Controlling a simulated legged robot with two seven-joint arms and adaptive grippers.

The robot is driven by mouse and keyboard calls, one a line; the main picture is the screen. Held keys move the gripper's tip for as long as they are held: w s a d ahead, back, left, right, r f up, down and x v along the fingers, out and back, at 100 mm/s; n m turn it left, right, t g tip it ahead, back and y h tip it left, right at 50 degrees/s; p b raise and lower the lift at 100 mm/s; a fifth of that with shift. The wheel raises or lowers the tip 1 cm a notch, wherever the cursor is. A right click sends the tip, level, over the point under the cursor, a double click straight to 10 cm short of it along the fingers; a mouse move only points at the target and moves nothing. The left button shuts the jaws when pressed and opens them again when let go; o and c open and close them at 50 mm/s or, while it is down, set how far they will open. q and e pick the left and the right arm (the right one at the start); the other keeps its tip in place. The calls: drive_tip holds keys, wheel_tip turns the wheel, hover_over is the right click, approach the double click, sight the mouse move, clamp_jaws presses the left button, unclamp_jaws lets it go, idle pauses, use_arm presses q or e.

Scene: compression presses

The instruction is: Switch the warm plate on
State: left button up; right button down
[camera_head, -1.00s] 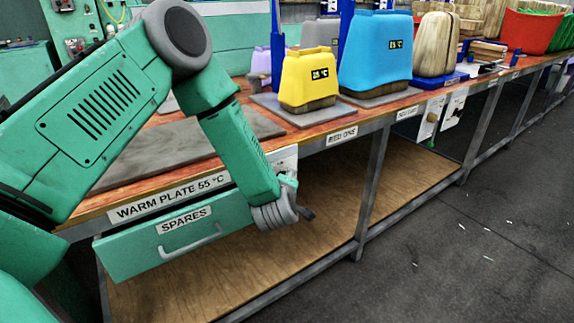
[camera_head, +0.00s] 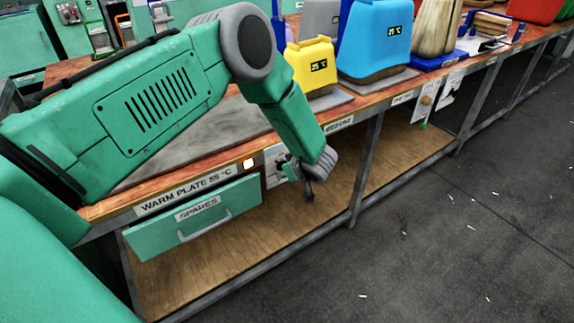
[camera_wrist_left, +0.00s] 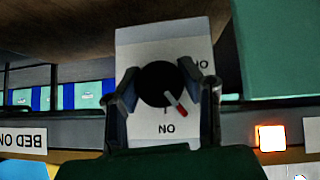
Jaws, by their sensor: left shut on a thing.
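The warm plate is a grey slab (camera_head: 205,135) on the bench, above the "WARM PLATE 55 °C" label (camera_head: 186,190). A lit lamp (camera_head: 249,163) sits on the bench edge beside that label. It glows orange-white in the left wrist view (camera_wrist_left: 271,138). My left gripper (camera_head: 296,177) is at a white switch panel (camera_head: 273,160) under the bench edge. In the left wrist view its fingers close around a black round knob (camera_wrist_left: 158,84) on the white panel (camera_wrist_left: 140,45). The knob's red-and-white pointer (camera_wrist_left: 175,104) points down-right, near upside-down "ON" lettering. My right gripper is not in view.
A green "SPARES" drawer (camera_head: 196,215) hangs under the bench left of the gripper. A wooden lower shelf (camera_head: 240,245) lies below. A yellow container (camera_head: 310,66) and a blue container (camera_head: 375,40) stand on the bench.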

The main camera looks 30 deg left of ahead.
use_arm(q)
drive_tip(key=shift+f+m+g+y+b, duration=0.35)
drive_tip(key=shift+m+g+b, duration=0.35)
drive_tip(key=shift+g, duration=0.3)
drive_tip(key=m+g+y+b, duration=0.1)
drive_tip(key=g+b, duration=0.1)
drive_tip(key=b, duration=0.1)
drive_tip(key=shift+r+m+g+y+b, duration=0.25)
drive_tip(key=shift+m+g+y+b, duration=0.2)
drive_tip(key=shift+b, duration=0.3)
drive_tip(key=shift+r, duration=0.1)
drive_tip(key=o, duration=1.2)
drive_tip(key=shift+w, duration=0.1)
drive_tip(key=shift+c, duration=0.2)
drive_tip(key=shift+o, duration=0.4)
